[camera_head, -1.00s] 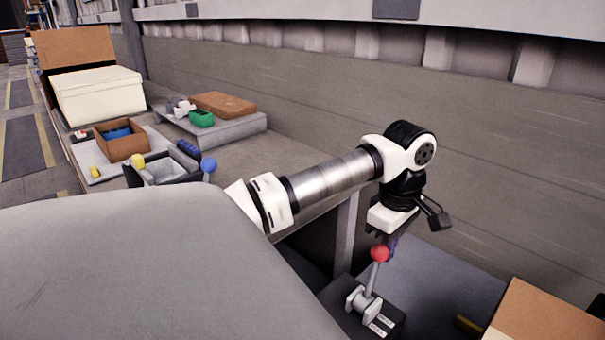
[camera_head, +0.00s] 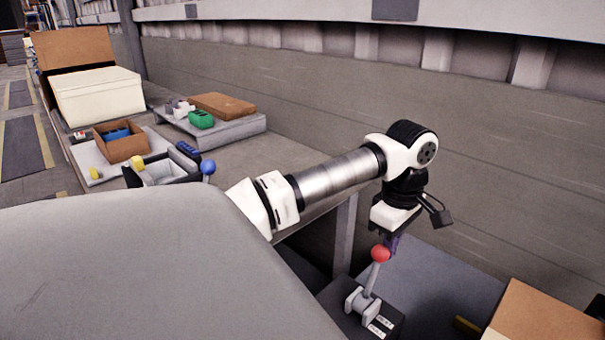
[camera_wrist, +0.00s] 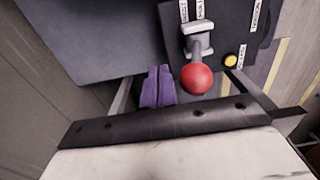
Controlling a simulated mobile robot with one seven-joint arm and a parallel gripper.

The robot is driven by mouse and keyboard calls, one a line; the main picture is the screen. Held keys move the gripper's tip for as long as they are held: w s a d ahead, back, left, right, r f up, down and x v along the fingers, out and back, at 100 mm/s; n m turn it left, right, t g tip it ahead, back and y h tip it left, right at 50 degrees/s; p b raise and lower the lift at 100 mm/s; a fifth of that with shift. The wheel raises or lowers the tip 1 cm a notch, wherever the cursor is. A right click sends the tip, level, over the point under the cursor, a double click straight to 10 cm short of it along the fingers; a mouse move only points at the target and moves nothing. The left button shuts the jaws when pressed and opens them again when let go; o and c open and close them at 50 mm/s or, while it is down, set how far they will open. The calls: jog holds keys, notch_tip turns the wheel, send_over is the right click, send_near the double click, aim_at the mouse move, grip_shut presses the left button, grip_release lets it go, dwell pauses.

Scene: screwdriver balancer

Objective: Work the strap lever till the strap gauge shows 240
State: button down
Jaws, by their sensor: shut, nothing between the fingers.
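A lever with a red ball knob (camera_head: 381,254) stands on a dark box (camera_head: 347,316) at the lower middle of the head view. In the wrist view its red knob (camera_wrist: 196,79) hangs in the centre, with the grey pivot and white labels behind it. I cannot read the labels or tell which lever is the strap lever. My gripper (camera_wrist: 160,72) has purple fingers, shut and empty, just left of the red knob in the wrist view. In the head view my gripper (camera_head: 394,243) is partly hidden behind the knob. I cannot tell whether they touch. No strap gauge reading is visible.
A yellow button (camera_wrist: 231,60) is beside the lever in the wrist view. A cardboard box (camera_head: 545,315) stands at the lower right. Levers with a blue knob (camera_head: 208,167) and a yellow knob (camera_head: 137,162) stand farther back on the left. A grey wall (camera_head: 500,170) runs behind my arm.

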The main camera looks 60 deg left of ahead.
notch_tip(320, 180, up, 7)
jog(key=p, duration=0.4)
jog(key=shift+s+f, duration=0.15)
dwell(0.6)
